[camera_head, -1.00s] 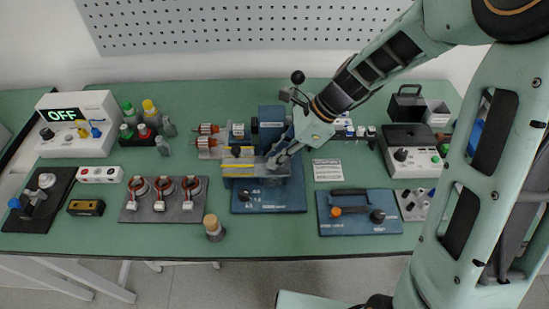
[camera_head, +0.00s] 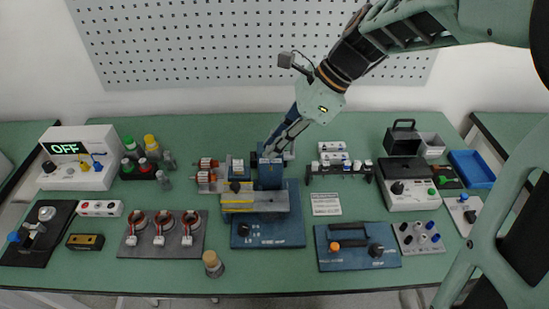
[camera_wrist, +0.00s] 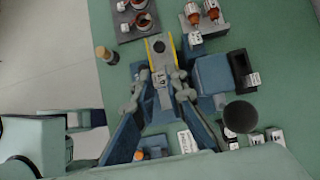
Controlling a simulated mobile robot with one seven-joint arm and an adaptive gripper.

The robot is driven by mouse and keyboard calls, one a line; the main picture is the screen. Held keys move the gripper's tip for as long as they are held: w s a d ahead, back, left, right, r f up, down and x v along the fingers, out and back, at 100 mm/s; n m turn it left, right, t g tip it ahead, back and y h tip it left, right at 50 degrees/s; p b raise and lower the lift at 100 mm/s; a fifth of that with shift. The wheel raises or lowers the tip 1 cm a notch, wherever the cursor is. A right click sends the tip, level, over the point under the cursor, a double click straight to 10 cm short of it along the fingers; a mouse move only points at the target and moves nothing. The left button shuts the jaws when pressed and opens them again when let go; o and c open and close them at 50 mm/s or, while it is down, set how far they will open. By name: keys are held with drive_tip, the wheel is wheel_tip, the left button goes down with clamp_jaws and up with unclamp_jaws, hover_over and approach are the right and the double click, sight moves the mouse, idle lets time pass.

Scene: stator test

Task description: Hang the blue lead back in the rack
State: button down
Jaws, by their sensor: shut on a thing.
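My gripper (camera_head: 270,151) is over the blue machine (camera_head: 290,240) at the middle of the bench. In the wrist view its two fingers (camera_wrist: 162,88) come down on both sides of a grey and blue part with a small white label. I cannot make out what is clamped between the fingertips. No lead can be seen clearly in the gripper. A small blue piece (camera_head: 97,164) shows on the front of the white box reading OFF (camera_head: 90,178). A low black rack (camera_head: 317,172) with several small white pieces stands right of the machine.
A blue panel with a black handle (camera_head: 330,262) lies at the front right. Small bottles (camera_head: 151,143) stand at the left, and a board with red-ringed coils (camera_head: 205,240) lies near the front. A cork-topped jar (camera_head: 212,260) is near the front edge. A pegboard wall (camera_head: 200,45) closes the back.

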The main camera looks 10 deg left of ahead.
drive_tip(key=shift+r, duration=0.8)
